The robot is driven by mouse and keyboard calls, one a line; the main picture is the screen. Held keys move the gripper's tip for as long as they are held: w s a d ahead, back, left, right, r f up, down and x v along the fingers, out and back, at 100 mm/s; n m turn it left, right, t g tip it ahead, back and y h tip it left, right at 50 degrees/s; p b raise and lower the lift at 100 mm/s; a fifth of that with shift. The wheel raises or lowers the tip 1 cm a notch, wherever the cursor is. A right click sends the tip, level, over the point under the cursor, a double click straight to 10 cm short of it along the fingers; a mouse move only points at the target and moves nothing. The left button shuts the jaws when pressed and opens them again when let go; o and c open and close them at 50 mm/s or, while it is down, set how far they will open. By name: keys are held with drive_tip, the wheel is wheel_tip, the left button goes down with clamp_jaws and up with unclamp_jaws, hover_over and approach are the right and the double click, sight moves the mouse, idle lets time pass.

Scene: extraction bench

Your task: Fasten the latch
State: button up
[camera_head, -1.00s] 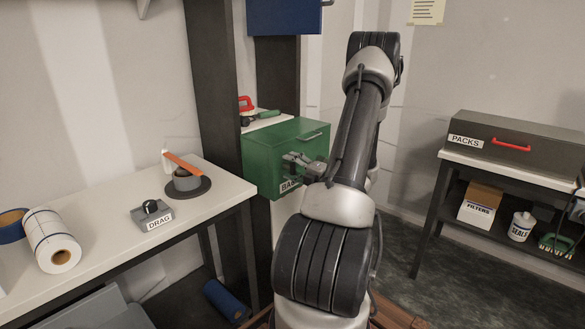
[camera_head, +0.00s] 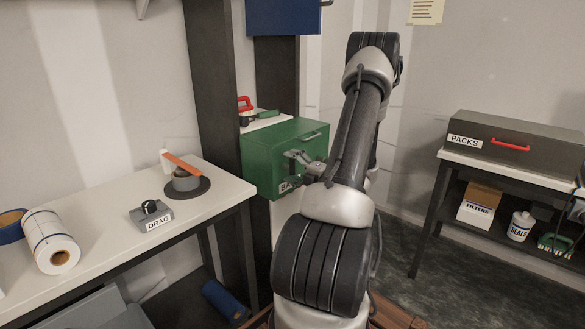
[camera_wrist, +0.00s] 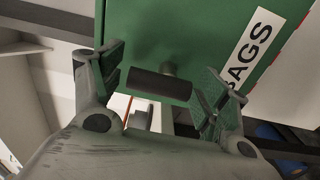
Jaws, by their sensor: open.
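The green box (camera_head: 275,150) labelled BAGS stands behind the near workbench's right end, and my arm partly covers it. In the wrist view, its green face (camera_wrist: 190,35) fills the upper middle, with the white BAGS label (camera_wrist: 250,55) to the right. A short dark bar (camera_wrist: 160,84) on a stem stands out from this face, probably the latch handle. My gripper (camera_wrist: 166,78) is open, one finger on each side of the bar, with gaps visible. In the head view, my gripper (camera_head: 294,160) is at the box's front; the bar is hard to make out there.
A workbench (camera_head: 100,225) at left holds a DRAG block (camera_head: 152,217), a paper roll (camera_head: 50,240) and a round grey pot (camera_head: 186,182). A PACKS case (camera_head: 515,147) sits on the shelf at right. A blue cabinet (camera_head: 282,17) hangs above the box.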

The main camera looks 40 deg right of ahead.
drive_tip(key=s, duration=1.2)
drive_tip(key=shift+d, duration=0.45)
